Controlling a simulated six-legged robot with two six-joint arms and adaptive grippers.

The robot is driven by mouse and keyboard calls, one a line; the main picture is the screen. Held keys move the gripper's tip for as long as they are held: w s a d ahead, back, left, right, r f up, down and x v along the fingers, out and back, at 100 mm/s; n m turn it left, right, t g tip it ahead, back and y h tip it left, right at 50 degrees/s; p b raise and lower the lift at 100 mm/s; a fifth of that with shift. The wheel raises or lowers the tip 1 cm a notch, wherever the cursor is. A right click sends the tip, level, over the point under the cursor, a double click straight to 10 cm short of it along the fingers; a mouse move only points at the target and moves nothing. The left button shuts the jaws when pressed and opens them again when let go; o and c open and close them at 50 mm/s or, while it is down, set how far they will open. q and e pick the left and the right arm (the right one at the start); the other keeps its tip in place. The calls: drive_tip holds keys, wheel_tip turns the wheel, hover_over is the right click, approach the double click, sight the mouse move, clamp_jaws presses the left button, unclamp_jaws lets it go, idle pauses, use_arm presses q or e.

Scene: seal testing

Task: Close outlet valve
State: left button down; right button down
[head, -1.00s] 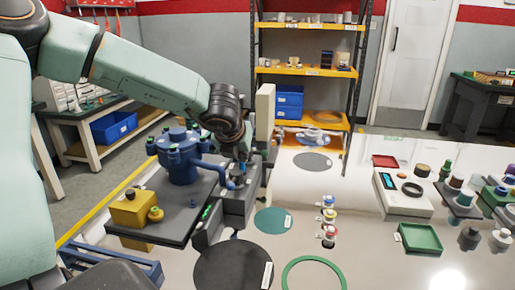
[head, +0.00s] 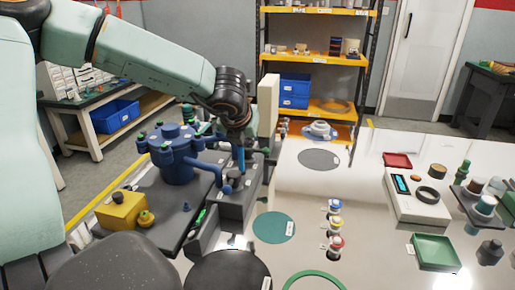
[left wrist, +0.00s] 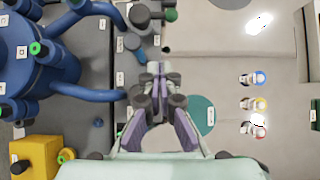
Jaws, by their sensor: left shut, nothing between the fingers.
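The blue vessel (head: 172,155) stands on a dark plate at left, with a blue outlet pipe (head: 205,170) running right to a grey block (head: 237,203). It also shows in the left wrist view (left wrist: 35,65), where the pipe (left wrist: 95,95) ends near my fingers. My right gripper is not in view.
A yellow block (head: 121,211) with a knob sits front left. A cream upright panel (head: 269,105) stands close right of my left gripper. A teal disc (head: 274,227) and small coloured-ring fittings (head: 335,225) lie to the right. The glossy table beyond has free room.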

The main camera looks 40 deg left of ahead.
use_arm(q)
drive_tip(key=b+x, duration=0.1)
drive_tip(key=x, duration=0.3)
drive_tip(key=b+x, duration=0.1)
drive_tip(key=x, duration=0.2)
drive_tip(key=w+b+x, duration=0.1)
drive_tip(key=x, duration=0.3)
drive_tip(key=shift+w+a+r, duration=0.15)
drive_tip(key=shift+w+a, duration=0.05)
drive_tip(key=shift+w, duration=0.05)
drive_tip(key=shift+w+a, duration=0.35)
drive_tip(key=shift+w, duration=0.5)
drive_tip(key=shift+a, duration=0.1)
drive_tip(key=shift+w+n+y, duration=0.3)
drive_tip(key=shift+n+y, duration=0.1)
drive_tip(key=shift+n, duration=0.3)
